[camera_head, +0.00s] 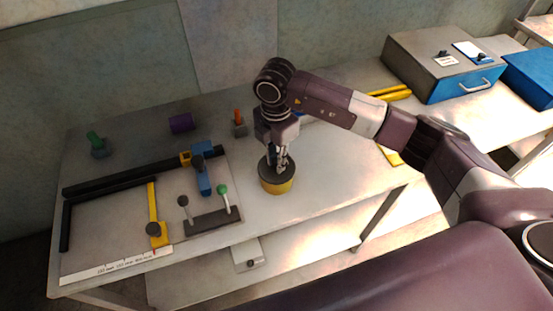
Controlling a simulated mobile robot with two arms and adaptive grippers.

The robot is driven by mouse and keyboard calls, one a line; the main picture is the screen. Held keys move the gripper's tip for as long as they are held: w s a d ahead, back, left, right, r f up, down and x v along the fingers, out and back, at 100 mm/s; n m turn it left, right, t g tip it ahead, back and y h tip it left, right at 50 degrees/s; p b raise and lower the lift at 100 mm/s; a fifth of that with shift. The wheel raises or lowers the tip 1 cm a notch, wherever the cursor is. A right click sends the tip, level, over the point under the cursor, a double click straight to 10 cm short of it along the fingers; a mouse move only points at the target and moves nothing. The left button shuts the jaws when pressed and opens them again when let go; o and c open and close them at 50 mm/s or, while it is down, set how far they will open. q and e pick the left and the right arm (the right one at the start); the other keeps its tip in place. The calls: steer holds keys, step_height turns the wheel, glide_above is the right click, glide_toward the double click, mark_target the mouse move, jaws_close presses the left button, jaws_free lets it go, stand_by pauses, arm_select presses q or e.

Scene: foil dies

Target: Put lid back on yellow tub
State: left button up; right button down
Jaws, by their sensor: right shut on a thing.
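The yellow tub (276,185) stands upright on the table, right of the middle of the tool layout. A dark round lid (267,174) is at its top; I cannot tell if it is fully seated. My right gripper (281,168) points straight down at the tub's top and is shut on the lid, its fingers hiding part of it. My left gripper is not in view.
A dark stand with green and grey knobs (212,220) sits left of the tub. A blue tool (203,178), a yellow bar (154,210) and black rails (130,176) lie farther left. A grey-blue case (440,65) stands at back right. The table's front edge is close to the tub.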

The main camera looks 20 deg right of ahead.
stand_by(0.8)
steer(key=c, duration=1.2)
jaws_free()
steer(key=shift+c, duration=0.2)
steer(key=shift+r+p, duration=2.25)
steer(key=shift+r, duration=1.25)
steer(key=shift+c, duration=0.4)
jaws_close()
